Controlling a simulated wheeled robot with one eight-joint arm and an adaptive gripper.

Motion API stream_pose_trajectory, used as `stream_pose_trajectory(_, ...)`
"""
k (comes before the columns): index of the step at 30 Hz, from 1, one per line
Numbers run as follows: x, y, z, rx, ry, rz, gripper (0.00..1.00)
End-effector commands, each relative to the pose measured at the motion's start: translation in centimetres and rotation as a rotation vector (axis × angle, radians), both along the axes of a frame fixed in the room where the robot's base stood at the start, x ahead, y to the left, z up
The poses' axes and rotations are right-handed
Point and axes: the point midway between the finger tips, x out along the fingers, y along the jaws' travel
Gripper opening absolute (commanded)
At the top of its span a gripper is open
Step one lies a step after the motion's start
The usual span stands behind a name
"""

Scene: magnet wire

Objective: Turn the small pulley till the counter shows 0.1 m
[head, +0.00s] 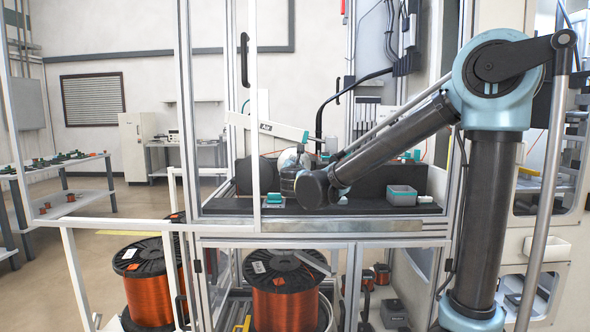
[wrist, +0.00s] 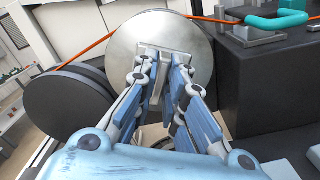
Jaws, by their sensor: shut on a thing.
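A round silver pulley (wrist: 130,50) fills the upper middle of the wrist view, with an orange wire (wrist: 206,18) running by its top. My gripper (wrist: 163,58) is in front of its face, the fingers closed around a pale metal grip piece (wrist: 160,66) at its middle. A dark round pulley (wrist: 68,115) stands at the left, overlapping the silver one's edge. I cannot tell for sure which is the small pulley. In the head view my arm mostly hides the gripper and the pulleys. No readable counter figure shows in either view.
A dark block (wrist: 265,85) stands close right of the gripper, with a teal tube-like part (wrist: 275,22) above.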

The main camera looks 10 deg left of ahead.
Motion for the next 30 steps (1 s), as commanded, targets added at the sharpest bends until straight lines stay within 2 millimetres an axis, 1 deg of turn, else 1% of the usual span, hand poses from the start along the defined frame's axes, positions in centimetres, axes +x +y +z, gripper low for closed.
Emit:
stream_pose_trajectory(1, 0.00, -0.25, -0.11, 0.044, 0.011, -0.003, 0.00)
stream_pose_trajectory(21, 0.03, -0.58, -0.48, 0.658, 0.159, -0.006, 0.00)
stream_pose_trajectory(30, 0.05, -0.66, -0.64, 0.876, 0.212, -0.007, 0.00)
